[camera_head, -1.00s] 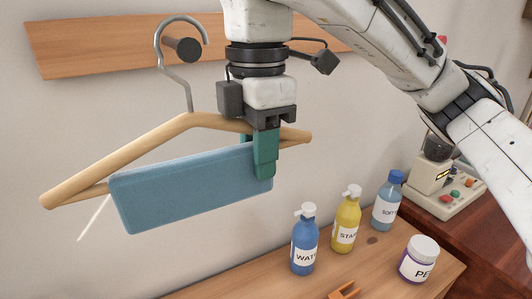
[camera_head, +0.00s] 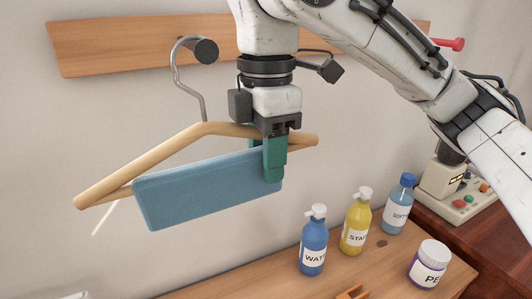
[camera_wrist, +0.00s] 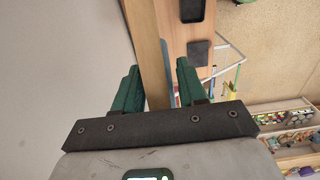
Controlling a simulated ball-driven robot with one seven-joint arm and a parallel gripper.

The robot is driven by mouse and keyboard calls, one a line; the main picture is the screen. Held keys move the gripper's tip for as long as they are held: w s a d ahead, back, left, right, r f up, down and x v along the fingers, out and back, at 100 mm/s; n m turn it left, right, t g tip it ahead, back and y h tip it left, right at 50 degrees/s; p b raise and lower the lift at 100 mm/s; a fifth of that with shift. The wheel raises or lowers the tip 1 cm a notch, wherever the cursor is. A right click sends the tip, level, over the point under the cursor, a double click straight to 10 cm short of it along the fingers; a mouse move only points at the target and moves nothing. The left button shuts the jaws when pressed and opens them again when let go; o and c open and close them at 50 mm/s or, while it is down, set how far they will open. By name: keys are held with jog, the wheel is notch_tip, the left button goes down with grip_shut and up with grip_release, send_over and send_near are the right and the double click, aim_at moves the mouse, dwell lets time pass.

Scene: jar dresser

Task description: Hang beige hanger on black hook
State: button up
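The beige hanger (camera_head: 160,161) carries a folded blue cloth (camera_head: 208,190) over its lower bar. Its grey metal hook (camera_head: 176,70) curves up to the black hook (camera_head: 206,50), a round peg on the wall board. The curl's end is hidden behind the peg's face, so I cannot tell if its weight rests there. My gripper (camera_head: 270,165), with green fingers, straddles the hanger's right shoulder near the cloth's right end. In the wrist view, the hanger's wood (camera_wrist: 145,45) runs between the fingers (camera_wrist: 157,75), close to both.
Below lies a wooden dresser top (camera_head: 245,283) with a blue bottle (camera_head: 313,248), a yellow bottle (camera_head: 354,228), a light-blue bottle (camera_head: 397,212) and a white-lidded jar (camera_head: 430,264). A red peg (camera_head: 450,44) shows at right. The wall left of the hanger is clear.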

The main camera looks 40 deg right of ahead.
jog(key=o, duration=0.3)
notch_tip(320, 180, up, 11)
jog(key=shift+f, duration=0.1)
dwell(0.5)
jog(key=shift+s, duration=0.1)
